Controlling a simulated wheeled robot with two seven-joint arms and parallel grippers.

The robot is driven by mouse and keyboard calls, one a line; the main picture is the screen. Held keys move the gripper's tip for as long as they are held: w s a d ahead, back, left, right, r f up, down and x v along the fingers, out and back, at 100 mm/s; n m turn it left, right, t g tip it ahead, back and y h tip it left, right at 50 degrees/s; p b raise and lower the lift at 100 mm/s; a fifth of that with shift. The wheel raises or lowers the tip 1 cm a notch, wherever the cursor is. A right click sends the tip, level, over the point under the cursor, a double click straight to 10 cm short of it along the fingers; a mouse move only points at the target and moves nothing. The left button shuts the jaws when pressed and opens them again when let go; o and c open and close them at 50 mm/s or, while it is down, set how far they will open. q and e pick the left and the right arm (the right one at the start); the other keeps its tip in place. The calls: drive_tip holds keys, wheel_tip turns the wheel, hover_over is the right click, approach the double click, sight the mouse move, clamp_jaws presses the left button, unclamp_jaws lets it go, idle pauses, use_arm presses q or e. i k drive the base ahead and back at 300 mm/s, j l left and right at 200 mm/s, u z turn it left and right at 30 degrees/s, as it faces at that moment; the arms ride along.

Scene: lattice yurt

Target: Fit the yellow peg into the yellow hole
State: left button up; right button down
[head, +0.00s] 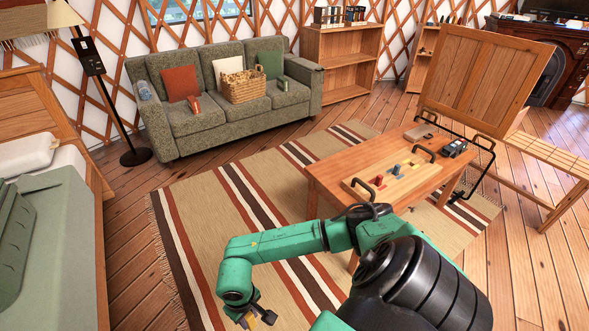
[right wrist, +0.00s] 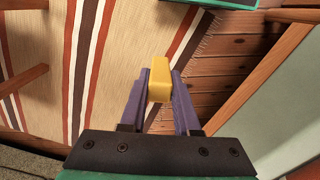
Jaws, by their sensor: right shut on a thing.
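My right gripper (head: 257,318) is low at the bottom of the head view, over the striped rug and left of the table. It is shut on the yellow peg (right wrist: 159,78), a block that sticks out between its two fingers in the right wrist view. A bit of the yellow peg (head: 269,317) also shows in the head view. The light wooden board (head: 372,193) lies on the table with small coloured pieces on it, one of them blue (head: 397,169). The yellow hole is too small to make out. My left gripper is not in view.
The wooden table (head: 330,178) stands at centre right, with black handles and a dark object (head: 454,148) on it. A green sofa (head: 190,120) with a basket (head: 244,86) is behind. The striped rug (head: 215,205) left of the table is clear.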

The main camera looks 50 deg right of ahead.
sight(416, 171)
drive_tip(key=l, duration=0.45)
drive_tip(key=k+l+u, duration=0.15)
drive_tip(key=l, duration=0.3)
drive_tip(key=k+l, duration=0.1)
drive_tip(key=l, duration=0.35)
drive_tip(key=k+l+u, duration=0.1)
drive_tip(key=l, duration=0.3)
drive_tip(key=k+l, duration=0.1)
drive_tip(key=l, duration=0.35)
drive_tip(key=k+l+u, duration=0.15)
drive_tip(key=l, duration=0.3)
drive_tip(key=k+l, duration=0.1)
drive_tip(key=l, duration=0.3)
drive_tip(key=i+u, duration=0.05)
